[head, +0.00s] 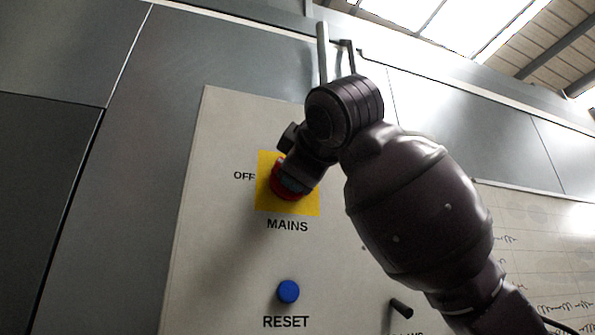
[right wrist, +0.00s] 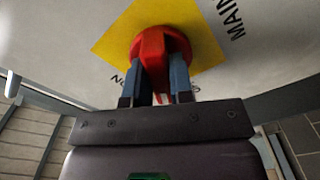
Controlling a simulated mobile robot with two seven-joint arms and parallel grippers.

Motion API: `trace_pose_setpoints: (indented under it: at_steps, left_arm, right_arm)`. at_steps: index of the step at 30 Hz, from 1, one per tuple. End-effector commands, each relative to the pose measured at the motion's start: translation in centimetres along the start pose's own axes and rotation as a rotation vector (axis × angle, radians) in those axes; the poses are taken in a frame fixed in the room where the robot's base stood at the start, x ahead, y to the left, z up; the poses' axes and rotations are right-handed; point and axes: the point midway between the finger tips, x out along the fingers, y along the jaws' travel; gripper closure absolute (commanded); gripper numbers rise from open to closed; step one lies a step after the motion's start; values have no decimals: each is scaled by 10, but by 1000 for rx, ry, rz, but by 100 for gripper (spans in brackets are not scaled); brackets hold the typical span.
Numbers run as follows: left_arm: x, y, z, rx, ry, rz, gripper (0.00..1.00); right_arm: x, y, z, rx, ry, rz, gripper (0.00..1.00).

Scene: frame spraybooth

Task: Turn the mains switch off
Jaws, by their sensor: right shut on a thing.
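The mains switch is a red rotary knob (head: 279,187) on a yellow square plate (head: 306,204), marked OFF at its left and MAINS below. In the head view my right gripper (head: 289,184) is at the knob and hides much of it. In the right wrist view the red knob (right wrist: 158,55) sits between the two blue-grey fingers of my right gripper (right wrist: 161,80), which are shut on its grip bar. The label beyond the fingers is partly covered. Which mark the knob points to cannot be told for certain. My left gripper is not in view.
A blue RESET button (head: 288,291) sits below the switch on the pale panel (head: 220,250). A dark lever or handle (head: 401,307) stands out at the lower right, its label partly hidden by my arm. A sheet with handwriting (head: 545,240) hangs at the right.

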Motion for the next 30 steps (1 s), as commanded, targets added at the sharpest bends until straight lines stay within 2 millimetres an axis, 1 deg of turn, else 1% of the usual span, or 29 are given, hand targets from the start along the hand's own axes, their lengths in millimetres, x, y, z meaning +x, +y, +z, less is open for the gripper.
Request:
trace_pose_setpoints:
  at_steps: [6,15,21,30]
  left_arm:
    - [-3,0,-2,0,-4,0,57]
    - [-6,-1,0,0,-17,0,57]
    - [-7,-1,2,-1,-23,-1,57]
    - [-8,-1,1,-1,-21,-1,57]
  right_arm:
    - [-1,2,-1,-198,2,3,100]
    - [-1,2,-1,-405,2,2,100]
    - [-1,2,-1,-484,3,1,100]
    - [-1,1,-2,-525,4,1,100]
